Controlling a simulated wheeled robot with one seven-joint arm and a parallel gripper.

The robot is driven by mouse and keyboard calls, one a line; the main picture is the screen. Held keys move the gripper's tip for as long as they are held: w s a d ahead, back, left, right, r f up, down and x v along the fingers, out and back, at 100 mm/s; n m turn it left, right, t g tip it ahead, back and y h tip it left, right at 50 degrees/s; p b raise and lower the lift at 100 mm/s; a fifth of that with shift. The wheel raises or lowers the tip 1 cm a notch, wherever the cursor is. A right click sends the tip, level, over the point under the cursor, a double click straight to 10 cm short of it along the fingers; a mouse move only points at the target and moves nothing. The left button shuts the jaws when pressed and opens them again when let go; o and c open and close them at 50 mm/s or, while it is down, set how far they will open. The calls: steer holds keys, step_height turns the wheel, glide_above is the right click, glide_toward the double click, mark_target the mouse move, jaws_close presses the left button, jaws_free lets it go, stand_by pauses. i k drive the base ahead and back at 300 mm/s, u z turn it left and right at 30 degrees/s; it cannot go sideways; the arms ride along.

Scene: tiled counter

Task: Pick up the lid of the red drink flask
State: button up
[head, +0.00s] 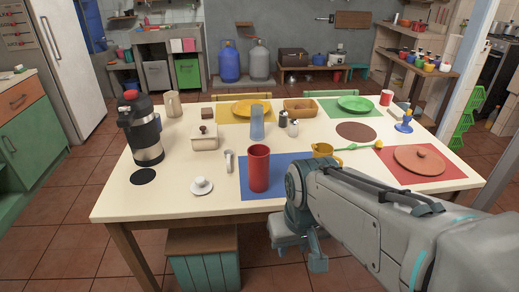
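A tall red flask (259,169) stands upright on the blue mat near the front of the table. Its top looks open, with no lid on it. A small white round piece with a knob (201,186) lies on the bare table to its left; it may be the lid, but I cannot tell for sure. My gripper (300,250) hangs at the end of my arm, in front of the table's front edge and below its top, right of the red flask. It is apart from the flask and the white piece. How far its fingers are apart is unclear.
A steel and black flask with a red top (146,130) stands at the left. A white lidded pot (204,137), a blue glass (257,122), shakers and a yellow cup (322,150) stand around the middle. The front left tabletop is mostly clear.

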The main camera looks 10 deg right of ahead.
mark_target(201, 186)
steer(key=k, duration=0.65)
steer(key=z, duration=0.25)
steer(key=i, duration=1.4)
steer(key=u, duration=1)
steer(key=i, duration=0.25)
steer(key=u, duration=0.25)
